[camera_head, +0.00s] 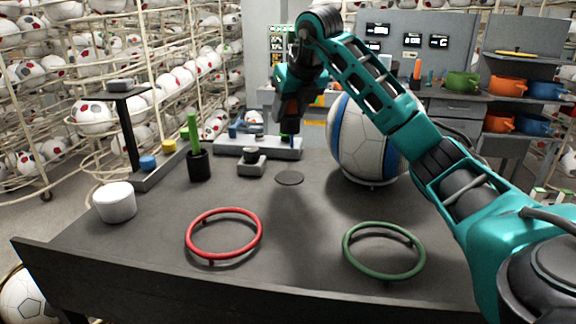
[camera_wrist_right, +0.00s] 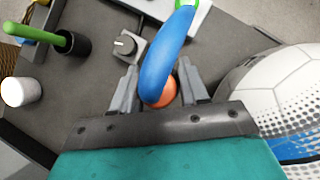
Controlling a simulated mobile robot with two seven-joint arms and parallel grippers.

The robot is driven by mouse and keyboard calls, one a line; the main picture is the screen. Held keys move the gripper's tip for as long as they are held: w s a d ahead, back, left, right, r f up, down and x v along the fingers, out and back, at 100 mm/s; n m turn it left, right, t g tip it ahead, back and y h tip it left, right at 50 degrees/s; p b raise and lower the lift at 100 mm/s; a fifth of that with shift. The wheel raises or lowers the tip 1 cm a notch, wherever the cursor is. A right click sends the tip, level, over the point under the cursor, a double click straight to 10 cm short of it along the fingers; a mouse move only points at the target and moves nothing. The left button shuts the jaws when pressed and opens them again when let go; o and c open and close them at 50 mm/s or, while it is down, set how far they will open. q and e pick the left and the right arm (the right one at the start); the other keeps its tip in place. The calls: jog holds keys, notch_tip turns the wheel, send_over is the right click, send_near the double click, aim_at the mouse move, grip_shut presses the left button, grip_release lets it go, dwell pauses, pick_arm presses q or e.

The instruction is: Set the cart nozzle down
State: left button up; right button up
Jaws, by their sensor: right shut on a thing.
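The cart nozzle, a curved blue piece (camera_wrist_right: 165,62) with an orange part (camera_wrist_right: 168,95), sits between the fingers of my right gripper (camera_wrist_right: 166,92) in the right wrist view. In the head view my right gripper (camera_head: 290,116) is raised over the back of the dark table (camera_head: 320,210), left of a large white and blue ball (camera_head: 362,140). The nozzle is mostly hidden there by the gripper. My left gripper is not in view.
A pale grey rack (camera_head: 258,148) stands at the table's back, with a small knob box (camera_head: 251,165) before it. A red ring (camera_head: 224,254), a green ring (camera_head: 384,275), a white cylinder (camera_head: 115,204) and a black cup (camera_head: 199,167) stand around.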

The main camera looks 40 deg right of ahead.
notch_tip(320, 180, down, 11)
jog(key=shift+f+b, duration=0.1)
jog(key=shift+b, duration=0.6)
jog(key=shift+f, duration=0.15)
jog(key=o, duration=1.2)
